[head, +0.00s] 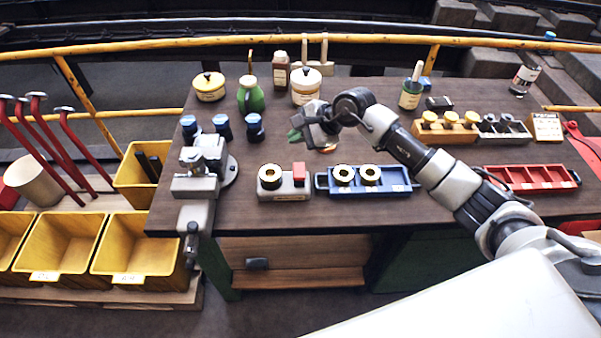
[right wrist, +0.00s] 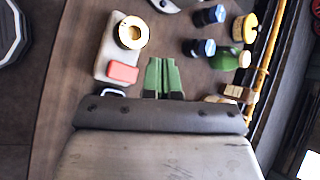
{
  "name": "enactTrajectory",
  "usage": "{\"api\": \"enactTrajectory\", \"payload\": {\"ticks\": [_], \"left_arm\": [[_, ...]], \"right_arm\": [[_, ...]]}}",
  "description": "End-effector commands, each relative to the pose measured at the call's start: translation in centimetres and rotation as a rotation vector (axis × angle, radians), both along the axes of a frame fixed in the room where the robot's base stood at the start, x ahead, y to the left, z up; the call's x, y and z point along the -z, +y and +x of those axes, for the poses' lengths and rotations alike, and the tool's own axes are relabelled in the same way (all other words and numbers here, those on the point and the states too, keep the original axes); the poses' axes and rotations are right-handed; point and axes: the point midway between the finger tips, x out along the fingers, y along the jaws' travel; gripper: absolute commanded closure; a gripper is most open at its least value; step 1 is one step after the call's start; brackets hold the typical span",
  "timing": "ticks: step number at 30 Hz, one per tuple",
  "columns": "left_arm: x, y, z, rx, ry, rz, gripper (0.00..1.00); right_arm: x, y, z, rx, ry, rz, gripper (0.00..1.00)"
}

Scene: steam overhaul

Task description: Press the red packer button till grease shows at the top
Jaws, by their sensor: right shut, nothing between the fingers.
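The grease packer (head: 285,190) is a small grey block near the front edge of the bench. Its red button (head: 299,169) stands on its right end and a brass ring (head: 270,175) sits on its left end. In the right wrist view the red button (right wrist: 123,72) is left of my fingers, with the brass ring (right wrist: 131,33) above it. I cannot make out grease at the ring's top. My right gripper (head: 297,136) hovers behind and above the button, apart from it. Its green fingertips (right wrist: 160,76) are shut and empty. My left gripper is out of view.
A blue tray (head: 348,187) with two brass rings stands close right of the packer. A vise (head: 203,168) is to the left, with several blue-capped jars (head: 222,127) behind. A red tray (head: 530,180) lies far right. Bench between vise and packer is clear.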

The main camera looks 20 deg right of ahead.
Motion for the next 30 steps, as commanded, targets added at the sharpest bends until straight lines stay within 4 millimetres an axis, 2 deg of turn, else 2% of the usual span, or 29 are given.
{"api": "enactTrajectory", "payload": {"ticks": [17,23,30], "left_arm": [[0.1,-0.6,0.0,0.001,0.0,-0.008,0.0],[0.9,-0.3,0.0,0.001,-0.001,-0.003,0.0],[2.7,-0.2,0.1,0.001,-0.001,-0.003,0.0]], "right_arm": [[0.4,-0.1,0.2,-0.019,-0.017,-0.014,1.0],[2.1,-0.1,0.2,-0.02,-0.016,-0.014,1.0],[5.5,-0.1,0.2,-0.02,-0.016,-0.013,1.0]]}}
